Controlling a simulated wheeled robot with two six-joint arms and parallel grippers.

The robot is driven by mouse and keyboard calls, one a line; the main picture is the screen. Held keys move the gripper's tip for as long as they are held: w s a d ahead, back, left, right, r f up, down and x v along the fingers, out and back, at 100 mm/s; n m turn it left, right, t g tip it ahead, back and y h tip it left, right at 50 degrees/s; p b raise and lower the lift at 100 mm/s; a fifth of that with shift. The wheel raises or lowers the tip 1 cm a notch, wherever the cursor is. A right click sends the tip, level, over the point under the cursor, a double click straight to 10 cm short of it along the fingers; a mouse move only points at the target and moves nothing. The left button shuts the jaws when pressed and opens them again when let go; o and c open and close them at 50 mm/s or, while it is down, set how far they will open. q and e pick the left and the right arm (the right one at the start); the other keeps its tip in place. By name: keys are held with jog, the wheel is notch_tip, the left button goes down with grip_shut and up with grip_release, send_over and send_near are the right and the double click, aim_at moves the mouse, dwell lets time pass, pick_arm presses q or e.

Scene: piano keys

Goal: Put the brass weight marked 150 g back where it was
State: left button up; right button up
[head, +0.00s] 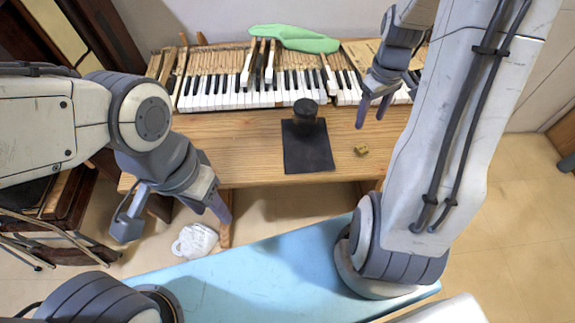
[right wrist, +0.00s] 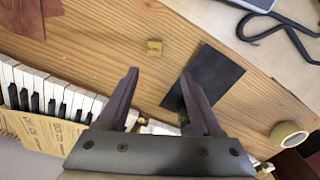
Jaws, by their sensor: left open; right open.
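A small brass-coloured block (head: 361,150) sits on the wooden bench, to the right of a dark mat (head: 308,155). It also shows in the right wrist view (right wrist: 154,47); no marking is readable. A dark round cylinder (head: 305,112) stands upright at the mat's back edge; I cannot read any marking on it. My right gripper (head: 372,112) is open and empty above the bench near the keys, behind the brass block in the head view. In the right wrist view its fingers (right wrist: 160,73) are apart. My left gripper (head: 177,212) is open and empty, off the bench's front left.
A piano keyboard (head: 215,101) runs along the back of the bench, with some keys raised. A green cloth (head: 300,39) lies behind it. A tape roll (right wrist: 288,134) shows in the right wrist view. A light-blue surface (head: 260,255) is in front. Bare wood lies left of the mat.

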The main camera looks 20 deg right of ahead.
jog(key=s+a+r+n, duration=0.1)
jog(key=s+a+r, duration=0.15)
jog(key=a, duration=0.75)
jog(key=s+a+r+n, duration=0.1)
jog(key=a+r+n, duration=0.15)
jog(key=a, duration=0.75)
jog(key=s+a+r+n+y, duration=0.1)
jog(key=s+a+r, duration=0.1)
jog(key=s+a, duration=0.7)
jog(key=s, duration=0.4)
jog(key=shift+a+r+n, duration=0.3)
jog(key=shift+a+n, duration=0.05)
jog(key=shift+a, duration=0.05)
